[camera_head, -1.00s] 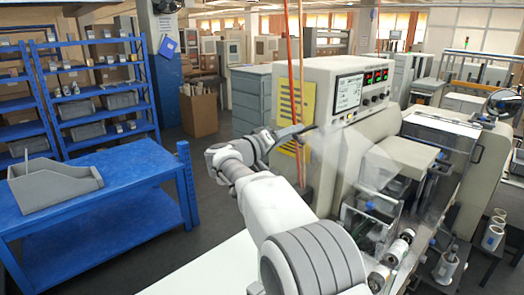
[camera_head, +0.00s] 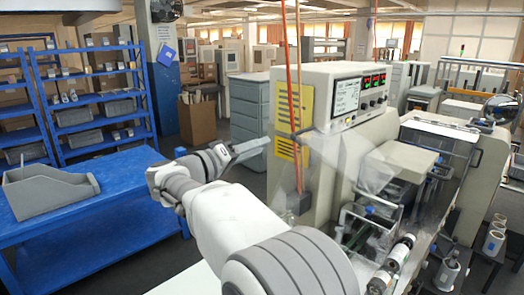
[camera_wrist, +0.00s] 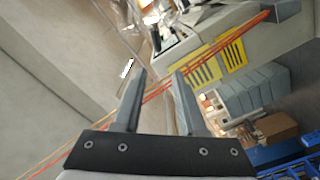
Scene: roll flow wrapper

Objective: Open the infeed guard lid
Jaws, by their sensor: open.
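The flow wrapper (camera_head: 318,95) stands right of centre in the head view. A clear panel, which looks like the infeed guard lid (camera_head: 335,155), stands raised and tilted above the infeed at its near side. Its edges are faint, so its exact angle is hard to tell. My gripper (camera_head: 266,146) is left of the panel, apart from it, in front of the machine's left side. In the wrist view my gripper (camera_wrist: 160,73) shows two spread fingers with nothing between them. The lid cannot be made out clearly in the wrist view.
Orange cords (camera_head: 293,90) hang in front of the yellow label, close to my gripper. A second clear cover (camera_head: 440,130) lies on the machine's right part. A blue table (camera_head: 120,170) with a grey bin (camera_head: 50,188) stands at left. Open floor lies between table and machine.

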